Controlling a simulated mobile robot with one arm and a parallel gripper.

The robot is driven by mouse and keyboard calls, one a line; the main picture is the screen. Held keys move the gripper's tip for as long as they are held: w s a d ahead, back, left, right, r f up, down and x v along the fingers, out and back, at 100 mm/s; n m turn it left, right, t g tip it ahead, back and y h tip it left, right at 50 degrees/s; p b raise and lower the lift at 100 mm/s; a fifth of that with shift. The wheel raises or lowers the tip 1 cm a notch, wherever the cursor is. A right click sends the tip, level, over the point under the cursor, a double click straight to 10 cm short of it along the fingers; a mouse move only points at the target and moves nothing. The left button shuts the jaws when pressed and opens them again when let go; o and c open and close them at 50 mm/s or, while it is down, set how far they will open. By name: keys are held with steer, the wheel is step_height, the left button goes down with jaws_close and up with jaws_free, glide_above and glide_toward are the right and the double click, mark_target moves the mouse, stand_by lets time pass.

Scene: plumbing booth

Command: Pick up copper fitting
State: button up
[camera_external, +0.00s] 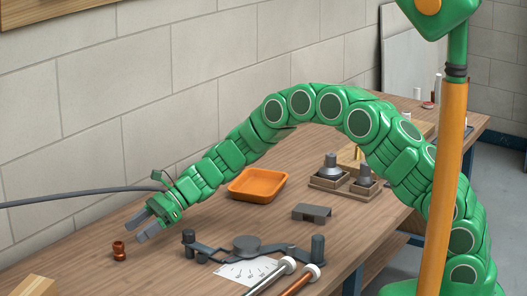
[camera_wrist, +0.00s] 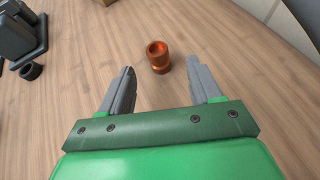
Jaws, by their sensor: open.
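The copper fitting (camera_external: 119,251) is a small reddish-brown hollow piece standing upright on the wooden bench near its left end. In the wrist view the copper fitting (camera_wrist: 158,57) shows its round open top and lies just beyond the fingertips, between their lines. My gripper (camera_external: 138,227) is open and empty, low over the bench, to the right of the fitting and apart from it. In the wrist view the two grey fingers of my gripper (camera_wrist: 161,70) are spread wide, with bare wood between them.
A dark bending tool (camera_external: 247,247) with a white scale lies right of my gripper. An orange tray (camera_external: 258,185), a grey block (camera_external: 311,212) and wooden holders (camera_external: 343,183) stand farther back. A wooden block (camera_external: 35,287) is at the front left. The bench around the fitting is clear.

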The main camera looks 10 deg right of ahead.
mark_target(105, 254)
steer(key=shift+s+x, duration=0.2)
steer(key=shift+x, duration=2.85)
steer(key=shift+r, duration=0.1)
steer(key=c, duration=1.1)
